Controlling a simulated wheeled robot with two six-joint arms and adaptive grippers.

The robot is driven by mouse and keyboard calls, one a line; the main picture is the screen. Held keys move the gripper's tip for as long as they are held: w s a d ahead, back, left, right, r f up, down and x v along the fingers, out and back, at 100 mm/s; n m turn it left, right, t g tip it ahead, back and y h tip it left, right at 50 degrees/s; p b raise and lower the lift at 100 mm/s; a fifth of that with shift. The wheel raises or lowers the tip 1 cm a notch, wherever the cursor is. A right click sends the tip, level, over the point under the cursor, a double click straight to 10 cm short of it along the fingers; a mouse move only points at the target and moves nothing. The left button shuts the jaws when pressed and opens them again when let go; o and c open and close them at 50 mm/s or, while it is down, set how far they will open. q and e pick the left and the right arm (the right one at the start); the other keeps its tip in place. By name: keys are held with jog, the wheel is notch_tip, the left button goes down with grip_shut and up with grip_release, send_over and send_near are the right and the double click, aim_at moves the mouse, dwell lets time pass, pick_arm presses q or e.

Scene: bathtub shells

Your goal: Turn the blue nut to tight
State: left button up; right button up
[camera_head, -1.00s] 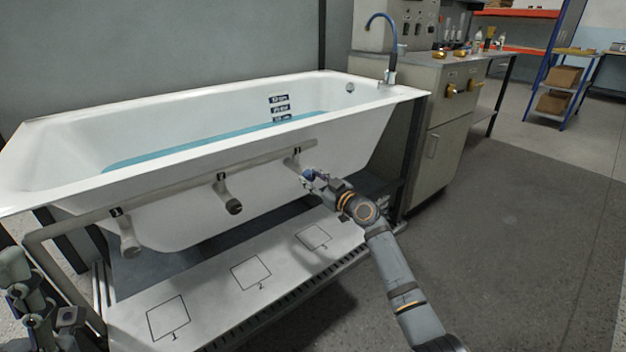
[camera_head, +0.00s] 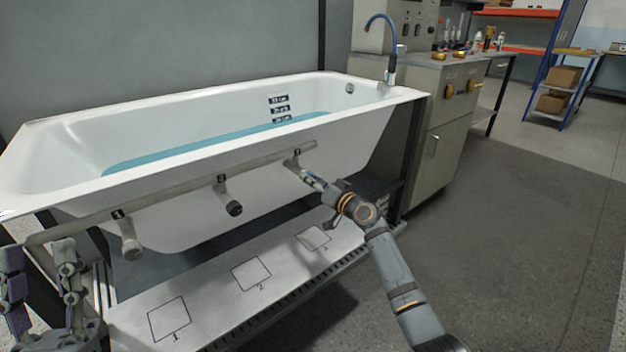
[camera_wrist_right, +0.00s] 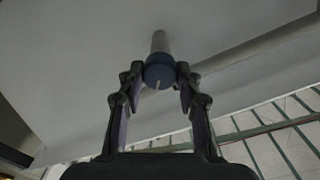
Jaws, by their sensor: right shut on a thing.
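The blue nut (camera_wrist_right: 158,72) sits on the end of a grey pipe stub (camera_wrist_right: 158,42) in the right wrist view, with a pale mark on its face. My right gripper (camera_wrist_right: 158,78) has one finger on each side of the nut and is shut on it. In the head view, my right gripper (camera_head: 314,183) is at the third stub (camera_head: 296,166) below the tub's rim, and its fingers mostly hide the nut there. My left gripper (camera_head: 38,247) is at the lower left with its fingers spread, empty and apart from the tub.
The white bathtub (camera_head: 200,146) holds blue water. Stub one (camera_head: 130,246) and stub two (camera_head: 232,203) hang from the same pipe. A white shelf (camera_head: 215,296) with numbered squares lies below. A grey cabinet (camera_head: 440,150) stands at the right. The floor at the right is clear.

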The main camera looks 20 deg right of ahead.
pick_arm(q)
jog(key=w+f+n+g+y+p, duration=0.1)
jog(key=f+g, duration=0.3)
jog(key=f, duration=0.4)
jog(key=w+f+g+y+p, duration=0.1)
jog(key=w+f+g, duration=0.3)
jog(key=f, duration=0.4)
jog(key=w+f+n+g+y, duration=0.1)
jog(key=f+g, duration=0.3)
jog(key=f, duration=0.5)
jog(key=shift+w+a+n+g+p, duration=0.2)
jog(key=shift+w+n+g+p, duration=0.15)
jog(key=shift+w, duration=0.35)
pick_arm(e)
jog(key=shift+f+m, duration=0.2)
jog(key=shift+m, duration=4.6)
pick_arm(q)
jog(key=shift+r, duration=0.1)
pick_arm(e)
jog(key=o, duration=1.2)
jog(key=shift+d, duration=0.1)
jog(key=shift+c, duration=0.2)
jog(key=shift+r, duration=0.1)
